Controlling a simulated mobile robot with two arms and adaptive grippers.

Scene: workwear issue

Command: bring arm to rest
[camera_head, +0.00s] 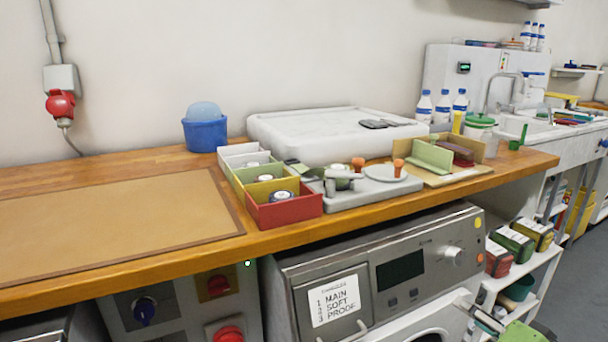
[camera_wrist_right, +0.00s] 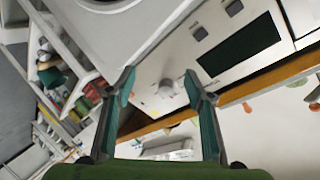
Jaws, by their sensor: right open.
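My right gripper (camera_head: 476,309) is low at the lower right of the head view, in front of the washing machine (camera_head: 440,258) and below the worktop edge. Its green body is partly cut off by the frame. In the right wrist view the gripper (camera_wrist_right: 160,78) has its two fingers apart with nothing between them. The machine's panel and round knob (camera_wrist_right: 165,88) show beyond the fingers. My left gripper is in neither view.
The wooden worktop (camera_head: 120,165) carries a brown mat (camera_head: 110,215), coloured bins (camera_head: 290,211), a blue tub (camera_head: 205,133) and a grey press plate (camera_head: 365,192). A white shelf (camera_head: 527,270) with boxes stands right of the machine. The mat is clear.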

